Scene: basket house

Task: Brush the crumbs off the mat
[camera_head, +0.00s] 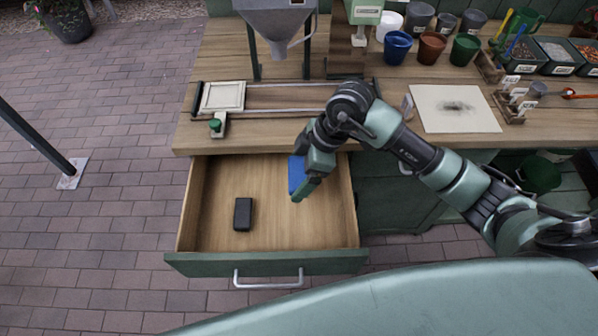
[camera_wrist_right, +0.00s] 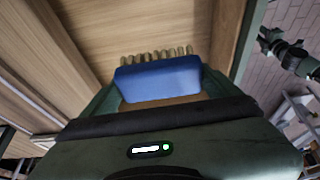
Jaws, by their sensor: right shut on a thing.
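My right gripper (camera_head: 303,188) is over the right part of the open drawer (camera_head: 262,190). It is shut on a blue brush (camera_head: 295,174). In the right wrist view the blue brush (camera_wrist_right: 160,82) sits between the fingers, with a row of pale bristle tufts along its far edge. My left gripper is not in view.
A black box-like object (camera_head: 243,214) lies in the drawer. A hopper (camera_head: 277,22) on legs stands behind a railed frame (camera_head: 262,98). Several cups, including a blue one (camera_head: 398,47), stand at the back. Small racks (camera_head: 510,105) stand just right of the mat.

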